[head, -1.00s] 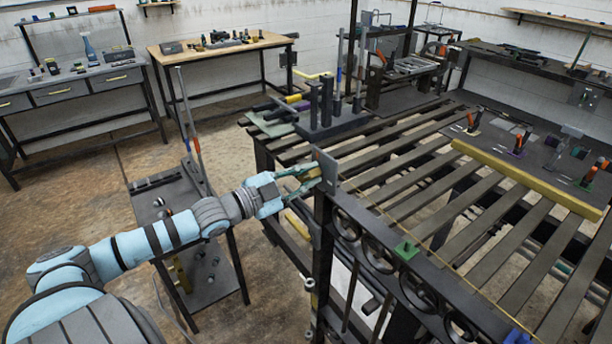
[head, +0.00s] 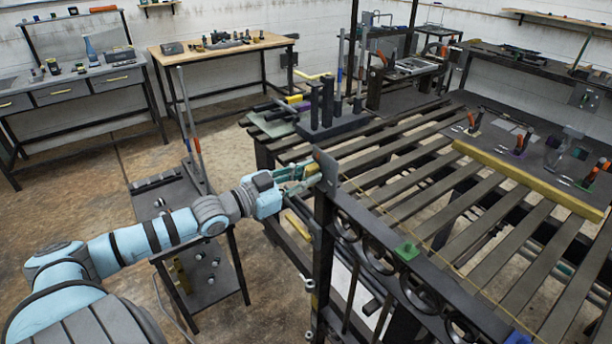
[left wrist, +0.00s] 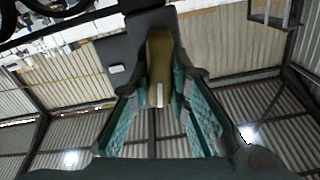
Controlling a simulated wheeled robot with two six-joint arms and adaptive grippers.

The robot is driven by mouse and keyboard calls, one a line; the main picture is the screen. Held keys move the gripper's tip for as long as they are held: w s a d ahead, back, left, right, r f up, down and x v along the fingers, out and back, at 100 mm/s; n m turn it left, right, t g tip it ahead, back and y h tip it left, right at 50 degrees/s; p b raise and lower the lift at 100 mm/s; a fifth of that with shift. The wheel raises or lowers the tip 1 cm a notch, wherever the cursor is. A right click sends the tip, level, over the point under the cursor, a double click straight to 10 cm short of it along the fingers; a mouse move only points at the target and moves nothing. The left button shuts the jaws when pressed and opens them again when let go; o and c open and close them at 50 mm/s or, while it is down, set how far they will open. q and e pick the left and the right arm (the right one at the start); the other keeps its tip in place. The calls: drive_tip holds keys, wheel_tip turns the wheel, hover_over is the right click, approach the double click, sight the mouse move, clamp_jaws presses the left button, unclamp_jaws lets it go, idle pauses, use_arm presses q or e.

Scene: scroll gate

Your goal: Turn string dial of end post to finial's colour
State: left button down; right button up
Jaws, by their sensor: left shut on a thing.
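The end post is the dark upright at the gate's near corner, topped by a grey plate (head: 327,172). An olive-brown dial knob (left wrist: 160,65) with a pale line on its near end stands out from a dark plate (left wrist: 125,55) in the left wrist view. My left gripper (head: 308,181) is shut on this knob, with one teal finger along each side. The dial's face and any colour marks cannot be made out. My right gripper is not in view.
The gate with dark rings (head: 380,250) lies along the slatted bench (head: 450,200). A dark cart (head: 165,200) stands left of the bench, below my left arm. Bare floor lies farther left.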

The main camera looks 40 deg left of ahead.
use_arm(q)
drive_tip(key=shift+a+n, duration=0.1)
drive_tip(key=shift+n, duration=1.1)
drive_tip(key=c, duration=1.5)
unclamp_jaws()
drive_tip(key=shift+w, duration=0.1)
